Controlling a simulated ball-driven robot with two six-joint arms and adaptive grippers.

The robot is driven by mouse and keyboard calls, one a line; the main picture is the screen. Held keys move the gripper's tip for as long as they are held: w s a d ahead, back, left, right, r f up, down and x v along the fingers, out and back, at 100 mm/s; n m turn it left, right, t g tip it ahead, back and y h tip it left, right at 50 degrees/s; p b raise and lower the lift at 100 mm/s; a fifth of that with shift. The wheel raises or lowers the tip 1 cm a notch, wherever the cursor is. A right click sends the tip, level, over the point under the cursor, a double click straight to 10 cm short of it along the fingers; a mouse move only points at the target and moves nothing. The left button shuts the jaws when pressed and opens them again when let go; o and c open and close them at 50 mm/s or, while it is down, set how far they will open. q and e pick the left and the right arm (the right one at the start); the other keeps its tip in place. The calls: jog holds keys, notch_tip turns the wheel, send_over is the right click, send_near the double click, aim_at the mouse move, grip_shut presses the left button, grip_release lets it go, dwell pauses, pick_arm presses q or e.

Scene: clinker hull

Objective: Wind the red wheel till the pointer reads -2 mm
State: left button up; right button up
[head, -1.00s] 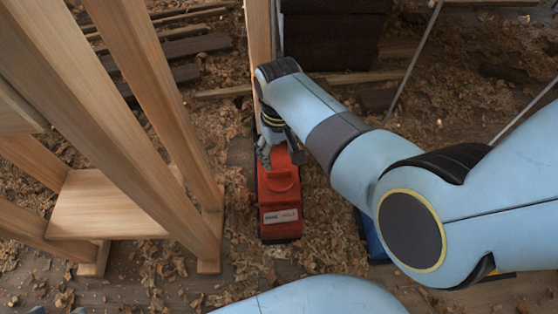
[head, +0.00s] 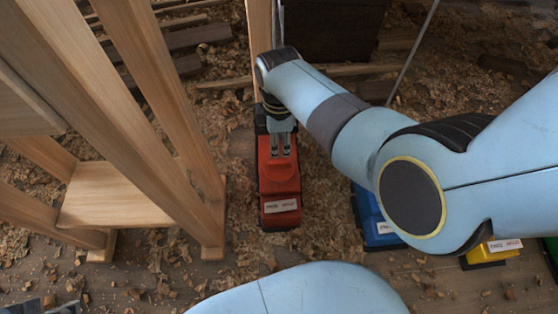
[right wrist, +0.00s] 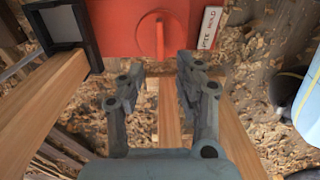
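The red wheel (right wrist: 157,35) is a round disc with a raised bar across it, on the face of a red box (right wrist: 110,28). The red box also shows in the head view (head: 279,190), standing on the floor with a white label. My right gripper (right wrist: 160,68) is open and empty, its two fingers apart and pointing at the wheel's bar, short of it in the picture. No pointer or scale can be read. My left gripper is not in view.
A wooden frame (head: 150,110) stands close on the left, with a post (head: 259,45) behind the red box. A blue box (head: 377,222) and a yellow box (head: 488,251) stand to the right. A dark-framed grey panel (right wrist: 66,25) adjoins the red box. Shavings cover the floor.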

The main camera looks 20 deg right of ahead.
aim_at(279, 162)
jog(key=shift+s+f+b, duration=0.1)
jog(key=shift+f+b, duration=0.2)
jog(key=shift+f, duration=0.6)
notch_tip(279, 162, down, 3)
jog(key=b, duration=0.2)
jog(key=shift+r+b, duration=0.15)
jog(key=shift+b, duration=0.15)
jog(key=shift+f+b, duration=0.55)
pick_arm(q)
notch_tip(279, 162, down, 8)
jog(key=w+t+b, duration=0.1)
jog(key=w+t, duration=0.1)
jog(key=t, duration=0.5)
pick_arm(e)
jog(key=shift+f, duration=0.6)
jog(key=shift+f+b, duration=0.9)
jog(key=shift+b, duration=0.1)
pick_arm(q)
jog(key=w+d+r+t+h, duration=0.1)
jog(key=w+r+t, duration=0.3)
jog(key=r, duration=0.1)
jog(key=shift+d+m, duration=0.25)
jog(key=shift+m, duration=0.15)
pick_arm(e)
jog(key=shift+f, duration=0.1)
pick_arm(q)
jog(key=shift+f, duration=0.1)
pick_arm(e)
grip_shut()
